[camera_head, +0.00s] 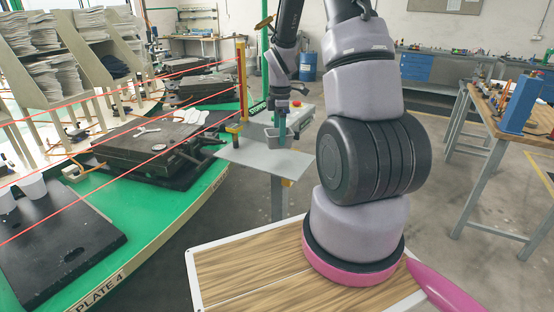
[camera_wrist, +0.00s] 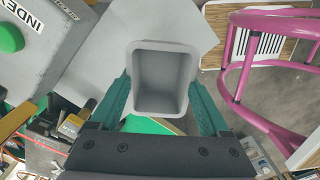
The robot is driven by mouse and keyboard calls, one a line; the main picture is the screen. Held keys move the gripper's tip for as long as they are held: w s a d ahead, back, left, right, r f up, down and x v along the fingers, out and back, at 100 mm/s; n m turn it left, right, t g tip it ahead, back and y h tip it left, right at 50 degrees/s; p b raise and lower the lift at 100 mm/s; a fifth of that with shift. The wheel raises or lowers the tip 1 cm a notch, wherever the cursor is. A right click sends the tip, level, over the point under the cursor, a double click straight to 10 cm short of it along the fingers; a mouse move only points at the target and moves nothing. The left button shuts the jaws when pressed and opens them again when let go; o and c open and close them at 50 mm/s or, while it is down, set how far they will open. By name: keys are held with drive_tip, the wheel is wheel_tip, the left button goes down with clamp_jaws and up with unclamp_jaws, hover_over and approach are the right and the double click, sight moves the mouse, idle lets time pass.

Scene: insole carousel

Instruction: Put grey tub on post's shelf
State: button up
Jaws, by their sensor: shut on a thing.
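The grey tub (camera_wrist: 162,82) is between the two teal fingers of my gripper (camera_wrist: 160,95) in the wrist view, with its open top toward the camera; it looks empty. My gripper (camera_head: 282,130) is shut on it. In the head view the tub (camera_head: 272,143) is small and partly behind a finger. The post's shelf (camera_head: 258,159) is a flat grey plate under the gripper and tub. The shelf (camera_wrist: 115,35) also shows behind the tub in the wrist view. I cannot tell whether the tub touches it.
A control box (camera_wrist: 45,40) marked INDEX, with a green button, stands beside the shelf. The green carousel (camera_head: 165,215) lies to the left behind red beam lines, with a yellow post (camera_head: 242,80) at its edge. White cups (camera_head: 32,187) stand on a dark plate. A workbench (camera_head: 515,110) is at right.

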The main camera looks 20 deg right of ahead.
drive_tip(key=d+n, duration=0.1)
drive_tip(key=n, duration=0.1)
drive_tip(key=s+d+r+n, duration=0.1)
drive_tip(key=n, duration=0.1)
drive_tip(key=r+n, duration=0.1)
drive_tip(key=n, duration=0.1)
drive_tip(key=shift+s+d+n, duration=0.25)
drive_tip(key=shift+d+n, duration=0.05)
drive_tip(key=shift+d, duration=0.1)
drive_tip(key=shift+s+d+r+n, duration=0.15)
drive_tip(key=shift+r+n, duration=0.05)
drive_tip(key=shift+n, duration=0.35)
drive_tip(key=shift+s+d+r+n, duration=0.1)
drive_tip(key=shift+d+r+n, duration=0.05)
drive_tip(key=shift+n, duration=0.4)
drive_tip(key=shift+d+f+n, duration=0.1)
drive_tip(key=shift+n, duration=0.2)
wheel_tip(320, 180, down, 10)
drive_tip(key=shift+r, duration=0.2)
drive_tip(key=shift+f, duration=0.15)
drive_tip(key=o, duration=1.2)
